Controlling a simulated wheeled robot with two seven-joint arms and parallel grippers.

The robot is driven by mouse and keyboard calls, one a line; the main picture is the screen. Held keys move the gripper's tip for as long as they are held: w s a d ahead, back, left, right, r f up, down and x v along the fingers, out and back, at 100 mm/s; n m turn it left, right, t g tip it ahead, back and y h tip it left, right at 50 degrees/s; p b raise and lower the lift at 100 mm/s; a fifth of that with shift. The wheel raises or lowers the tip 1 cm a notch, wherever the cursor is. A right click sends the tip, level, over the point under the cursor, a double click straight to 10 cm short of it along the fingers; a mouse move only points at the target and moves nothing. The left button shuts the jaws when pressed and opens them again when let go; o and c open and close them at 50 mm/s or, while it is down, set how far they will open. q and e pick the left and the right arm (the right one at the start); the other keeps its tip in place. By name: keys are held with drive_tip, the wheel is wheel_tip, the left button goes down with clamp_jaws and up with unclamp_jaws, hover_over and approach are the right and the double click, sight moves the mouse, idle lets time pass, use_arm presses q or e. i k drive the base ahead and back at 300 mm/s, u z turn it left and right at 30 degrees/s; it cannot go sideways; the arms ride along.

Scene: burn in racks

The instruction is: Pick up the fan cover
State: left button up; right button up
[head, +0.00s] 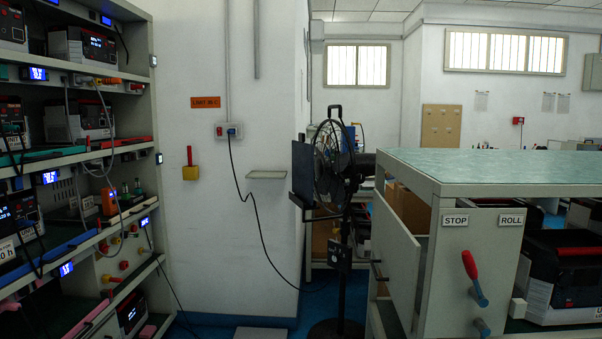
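A black pedestal fan (340,225) stands upright in the middle of the head view, just left of the grey-green bench. Its round wire guard (331,155) faces partly left. A dark flat rectangular panel (302,174) shows at the left edge of the guard and overlaps it in the picture. I cannot tell whether the panel or the guard is the fan cover, or whether the panel touches the fan. Neither of my grippers is in view.
A rack (157,120) with several instruments fills the left. A bench (490,172) with an open door (395,262) and a red-handled lever (473,272) stands at right. A small wall shelf (267,174) and a hanging cable (240,190) are behind. Blue floor lies between.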

sight(302, 152)
drive_tip(key=u, duration=0.6)
drive_tip(key=i, duration=1)
drive_tip(key=u, duration=0.5)
drive_tip(key=i, duration=1.35)
drive_tip(key=z, duration=0.45)
